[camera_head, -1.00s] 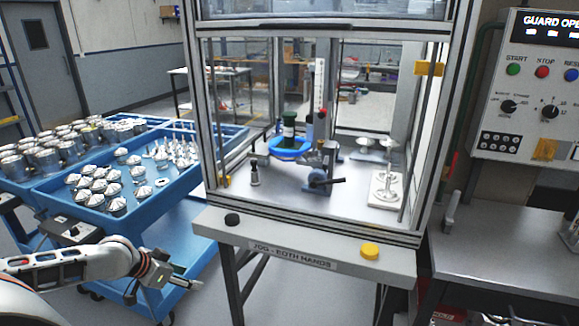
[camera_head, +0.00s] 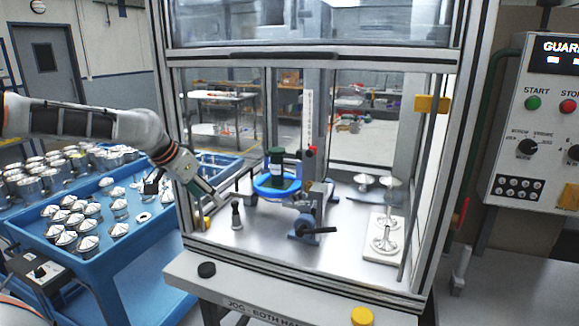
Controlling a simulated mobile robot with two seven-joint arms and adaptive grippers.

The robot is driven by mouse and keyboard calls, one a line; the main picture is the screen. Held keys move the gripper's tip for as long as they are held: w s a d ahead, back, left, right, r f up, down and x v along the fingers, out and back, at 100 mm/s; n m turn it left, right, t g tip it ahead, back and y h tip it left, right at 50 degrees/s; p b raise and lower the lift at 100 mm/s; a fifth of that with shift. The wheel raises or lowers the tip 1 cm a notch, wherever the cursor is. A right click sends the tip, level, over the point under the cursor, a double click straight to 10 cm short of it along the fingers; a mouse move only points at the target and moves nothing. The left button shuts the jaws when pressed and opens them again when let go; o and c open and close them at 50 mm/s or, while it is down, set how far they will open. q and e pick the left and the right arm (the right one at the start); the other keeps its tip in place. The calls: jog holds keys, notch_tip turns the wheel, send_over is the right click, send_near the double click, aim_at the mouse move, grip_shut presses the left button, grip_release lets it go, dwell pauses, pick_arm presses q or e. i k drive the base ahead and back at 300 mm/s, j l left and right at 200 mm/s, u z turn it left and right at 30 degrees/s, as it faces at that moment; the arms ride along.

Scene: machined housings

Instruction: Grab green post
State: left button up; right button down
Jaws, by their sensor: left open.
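The green post (camera_head: 277,166) is a dark green cylinder standing upright at the blue ring-shaped holder (camera_head: 268,191) inside the framed machine enclosure. The front of its base is partly hidden by the blue rim. My left gripper (camera_head: 209,193) comes in from the left at the enclosure's left front upright. It is open and empty, pointing down and right, to the left of the green post and apart from it. My right gripper is not in view.
A small dark peg (camera_head: 236,216) stands on the enclosure floor close to my left gripper. A blue clamp (camera_head: 306,227) is in front of the holder. A white plate (camera_head: 384,236) with metal parts is at right. The metal upright (camera_head: 176,160) is close to my left arm.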

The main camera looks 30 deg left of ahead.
aim_at(277, 181)
jog(key=i+l, duration=0.1)
jog(key=i, duration=0.9)
